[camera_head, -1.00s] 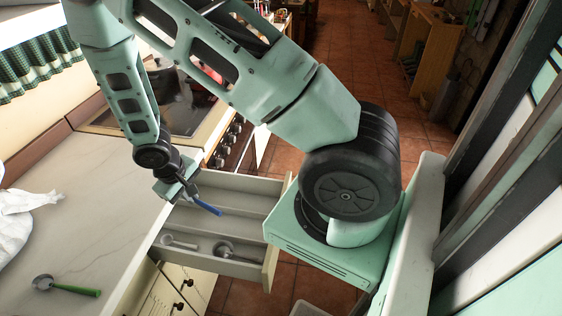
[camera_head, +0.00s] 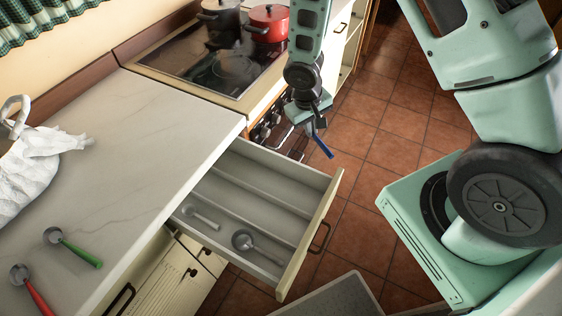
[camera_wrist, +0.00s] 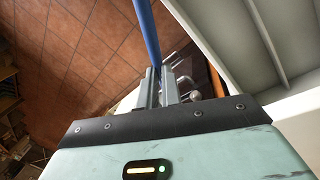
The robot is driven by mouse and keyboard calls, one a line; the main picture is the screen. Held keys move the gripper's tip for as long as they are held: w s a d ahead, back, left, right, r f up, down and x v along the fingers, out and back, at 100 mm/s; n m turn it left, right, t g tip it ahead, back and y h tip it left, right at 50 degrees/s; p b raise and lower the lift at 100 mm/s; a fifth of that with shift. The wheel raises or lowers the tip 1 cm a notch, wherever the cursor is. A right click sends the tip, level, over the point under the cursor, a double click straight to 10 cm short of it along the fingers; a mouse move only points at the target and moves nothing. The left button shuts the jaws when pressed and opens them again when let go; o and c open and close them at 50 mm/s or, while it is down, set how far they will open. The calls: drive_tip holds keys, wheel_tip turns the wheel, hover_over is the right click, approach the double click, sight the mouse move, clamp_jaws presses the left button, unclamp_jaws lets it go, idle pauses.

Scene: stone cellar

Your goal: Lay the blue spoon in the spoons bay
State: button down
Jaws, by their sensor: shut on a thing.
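The blue spoon's handle (camera_head: 322,146) points down and to the right from my gripper (camera_head: 313,122), which is shut on it. In the wrist view the blue handle (camera_wrist: 149,32) runs up from between the fingers (camera_wrist: 163,88). I cannot make out the spoon's bowl. My gripper is beyond the drawer's far side, in front of the oven. The open drawer (camera_head: 311,234) has long bays split by dividers. Its nearest bay holds a small grey utensil (camera_head: 203,219) and a grey ladle-like utensil (camera_head: 243,241). The bays farther back look empty. I see no label on the spoons bay.
A green-handled spoon (camera_head: 78,251) and a red-handled spoon (camera_head: 32,292) lie on the counter (camera_head: 150,145). A white cloth (camera_head: 38,165) lies at the left. A red pot (camera_head: 268,23) and a dark pot (camera_head: 220,20) stand on the stove. Tiled floor (camera_head: 365,170) is open beyond the drawer.

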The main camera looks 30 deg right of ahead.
drive_tip(key=a+f+n+b, duration=0.1)
drive_tip(key=f+b, duration=0.1)
drive_tip(key=b, duration=0.1)
drive_tip(key=a+f+n+b, duration=0.1)
drive_tip(key=a+f+b, duration=0.3)
drive_tip(key=b, duration=0.1)
drive_tip(key=shift+w+a+f+n+t+b, duration=0.1)
drive_tip(key=shift+w+f+n+t+b, duration=0.1)
drive_tip(key=shift+f+n+t+b, duration=0.15)
drive_tip(key=s+a+f+n+b, duration=0.1)
drive_tip(key=a+f+n+b, duration=0.25)
drive_tip(key=a+b, duration=0.35)
drive_tip(key=b+x, duration=0.5)
drive_tip(key=s+b+x, duration=0.1)
drive_tip(key=b+x, duration=0.2)
drive_tip(key=shift+a, duration=0.35)
drive_tip(key=c, duration=1.2)
unclamp_jaws()
